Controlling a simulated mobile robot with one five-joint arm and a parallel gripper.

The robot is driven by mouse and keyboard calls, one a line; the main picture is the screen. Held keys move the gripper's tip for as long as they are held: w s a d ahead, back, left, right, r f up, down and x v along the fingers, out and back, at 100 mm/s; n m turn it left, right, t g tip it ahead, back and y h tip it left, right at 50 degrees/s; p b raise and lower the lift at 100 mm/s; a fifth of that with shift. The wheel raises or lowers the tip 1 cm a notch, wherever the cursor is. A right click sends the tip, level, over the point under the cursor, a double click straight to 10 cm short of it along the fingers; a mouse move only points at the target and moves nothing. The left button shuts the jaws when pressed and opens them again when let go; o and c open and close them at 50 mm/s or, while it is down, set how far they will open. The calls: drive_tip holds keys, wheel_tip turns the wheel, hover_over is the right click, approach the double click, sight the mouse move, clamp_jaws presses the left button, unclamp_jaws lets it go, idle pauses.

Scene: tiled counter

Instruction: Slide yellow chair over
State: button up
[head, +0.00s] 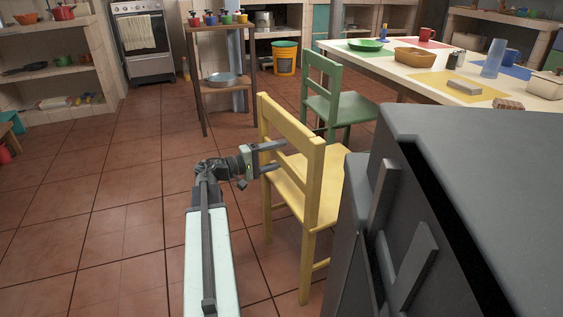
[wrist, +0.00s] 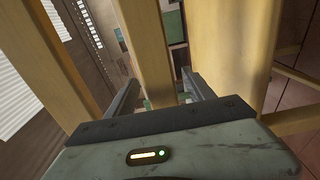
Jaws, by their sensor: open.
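The yellow chair (head: 325,185) stands on the tiled floor in the middle of the head view, its back towards my arm. My gripper (head: 278,155) is at the upper part of the chair back, level with its slats. In the wrist view, a yellow slat (wrist: 150,45) of the chair back lies between the two open fingers of my gripper (wrist: 160,88). Gaps show on both sides of the slat, and the fingers do not look closed on it. Part of the chair's right side is hidden behind a dark grey body in the head view.
A green chair (head: 340,107) stands just behind the yellow one, near the dining table (head: 386,64). A wooden stand (head: 228,104) with a metal bowl is beyond them. The floor (head: 110,200) to the left is clear.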

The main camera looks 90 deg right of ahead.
clamp_jaws()
drive_tip(key=shift+w, duration=0.1)
idle(1.3)
